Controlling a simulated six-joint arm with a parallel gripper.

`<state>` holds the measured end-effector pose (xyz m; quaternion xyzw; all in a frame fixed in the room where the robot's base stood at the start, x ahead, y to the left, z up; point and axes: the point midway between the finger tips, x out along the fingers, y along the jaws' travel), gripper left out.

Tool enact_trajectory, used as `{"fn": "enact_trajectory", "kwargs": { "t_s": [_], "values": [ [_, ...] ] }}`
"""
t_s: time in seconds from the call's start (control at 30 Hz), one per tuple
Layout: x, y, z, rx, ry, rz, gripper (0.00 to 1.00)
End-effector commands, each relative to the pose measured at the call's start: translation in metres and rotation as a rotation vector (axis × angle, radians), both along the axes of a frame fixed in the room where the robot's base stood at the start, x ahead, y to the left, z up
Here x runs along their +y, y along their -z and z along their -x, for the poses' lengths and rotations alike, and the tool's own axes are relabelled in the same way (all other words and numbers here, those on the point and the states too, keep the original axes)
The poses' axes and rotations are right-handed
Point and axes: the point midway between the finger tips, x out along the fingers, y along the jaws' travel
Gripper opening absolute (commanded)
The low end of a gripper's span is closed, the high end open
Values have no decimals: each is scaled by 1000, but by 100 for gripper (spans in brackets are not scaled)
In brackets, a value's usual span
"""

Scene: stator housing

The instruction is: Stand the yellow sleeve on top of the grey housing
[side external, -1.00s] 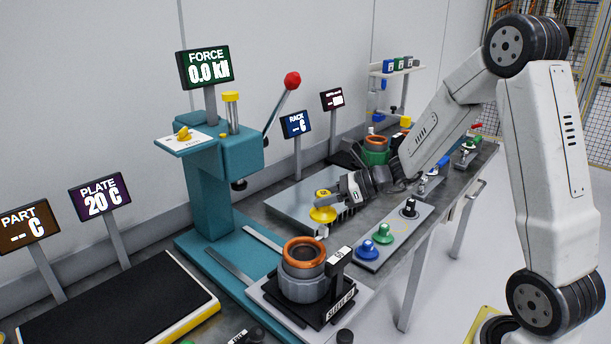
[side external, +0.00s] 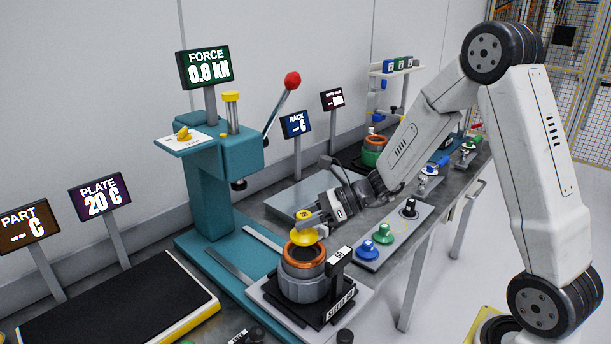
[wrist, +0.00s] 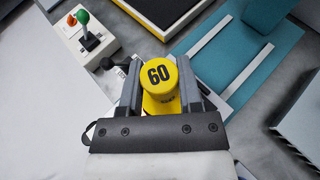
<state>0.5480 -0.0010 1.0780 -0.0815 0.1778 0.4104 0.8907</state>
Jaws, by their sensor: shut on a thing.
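The housing stands upright in a black fixture on a light plate, and is hidden in the wrist view.
A teal press (side external: 205,175) stands behind and left of the housing. A black post (side external: 340,258) rises right beside it. A panel with blue (side external: 368,250) and green knobs lies to the right. A black hot plate (side external: 115,310) is at front left.

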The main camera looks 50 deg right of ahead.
Motion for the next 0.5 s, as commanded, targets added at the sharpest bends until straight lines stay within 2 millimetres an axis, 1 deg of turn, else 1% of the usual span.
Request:
{"fn": "enact_trajectory", "kwargs": {
  "t_s": [0.1, 0.37, 0.5],
  "values": [
    [0, 7, -1, -2, 1, -1, 0],
    [0, 10, -1, -2, 1, -1, 0],
    [0, 20, 0, 0, 0, -1, 0]
  ]
}}
